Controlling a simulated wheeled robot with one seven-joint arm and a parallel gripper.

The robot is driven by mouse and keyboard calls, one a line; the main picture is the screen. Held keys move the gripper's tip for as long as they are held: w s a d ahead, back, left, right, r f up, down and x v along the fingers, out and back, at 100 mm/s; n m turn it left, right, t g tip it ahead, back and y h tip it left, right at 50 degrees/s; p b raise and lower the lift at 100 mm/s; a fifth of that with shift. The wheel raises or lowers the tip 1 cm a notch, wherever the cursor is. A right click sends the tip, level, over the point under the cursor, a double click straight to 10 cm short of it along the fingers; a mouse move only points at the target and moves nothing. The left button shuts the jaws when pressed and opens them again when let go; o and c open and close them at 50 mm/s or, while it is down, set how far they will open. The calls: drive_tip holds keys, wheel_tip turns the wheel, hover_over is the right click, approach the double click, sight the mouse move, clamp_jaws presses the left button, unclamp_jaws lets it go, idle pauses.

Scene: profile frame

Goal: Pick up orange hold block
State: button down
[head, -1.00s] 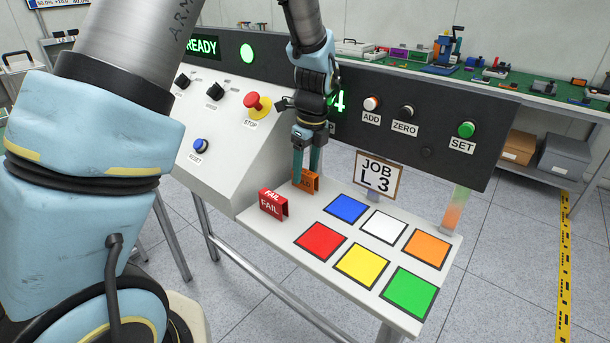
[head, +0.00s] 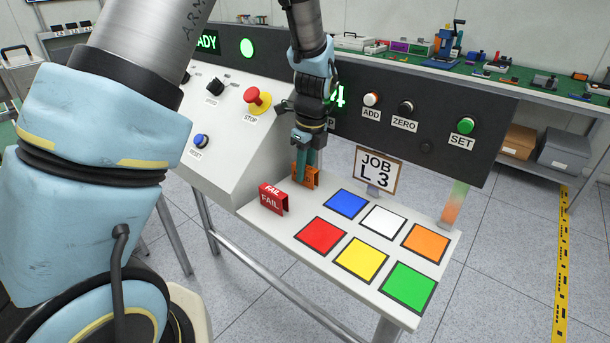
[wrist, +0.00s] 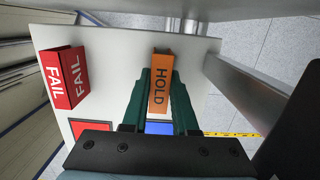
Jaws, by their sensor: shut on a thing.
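The orange hold block (head: 313,179) stands at the back left of the white shelf, below the console front. In the wrist view the block (wrist: 161,82) shows the word HOLD and sits between the two green fingers. My gripper (head: 305,176) points down and is shut on the block, one finger at each side. In the wrist view my gripper (wrist: 162,86) covers part of the block's sides. I cannot tell whether the block's underside is clear of the shelf.
A red FAIL block (head: 272,199) stands just left and in front. Several coloured squares, among them a blue one (head: 346,204), lie to the right. A JOB L 3 sign (head: 379,169) stands behind them. The sloped console with a red stop button (head: 254,96) rises behind.

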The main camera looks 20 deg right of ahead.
drive_tip(key=shift+r, duration=0.1)
idle(0.4)
wheel_tip(320, 180, up, 28)
drive_tip(key=b, duration=0.4)
drive_tip(key=shift+b, duration=0.4)
